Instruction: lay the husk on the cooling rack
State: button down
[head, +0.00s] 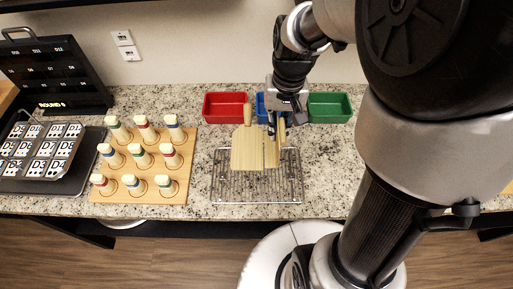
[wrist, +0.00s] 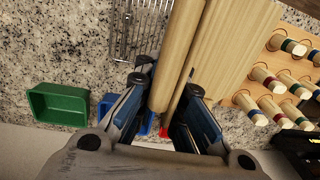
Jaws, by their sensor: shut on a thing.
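The husk (head: 273,152), a long pale-tan piece, is in my gripper (head: 277,128) over the right half of the cooling rack (head: 290,190). In the wrist view the husk (wrist: 178,55) runs up from between the two fingers of my gripper (wrist: 172,125), its rounded near end showing. The fingers are shut on that end. The rack's wires (wrist: 140,30) show at top left of that view. I cannot tell whether the husk touches the rack. A second tan piece, flat with a handle (head: 246,150), lies on the rack just left of it.
Red (head: 225,107), blue (head: 261,106) and green (head: 330,107) bins stand behind the rack. A wooden board (head: 180,192) with several colour-banded pegs is to the left. A tray of labelled cards (head: 20,186) and a black panel (head: 50,75) are farther left. The counter right of the rack is clear.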

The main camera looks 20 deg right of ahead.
aim_at(272, 172)
jog(key=f+b, duration=0.3)
jog(key=f, duration=0.6)
jog(key=f+b, duration=0.3)
jog(key=f, duration=0.7)
jog(key=shift+s, duration=0.2)
jog(key=shift+b, duration=0.3)
jog(key=shift+f, duration=0.15)
jog(key=c, duration=2.2)
grip_release()
jog(key=o, duration=0.5)
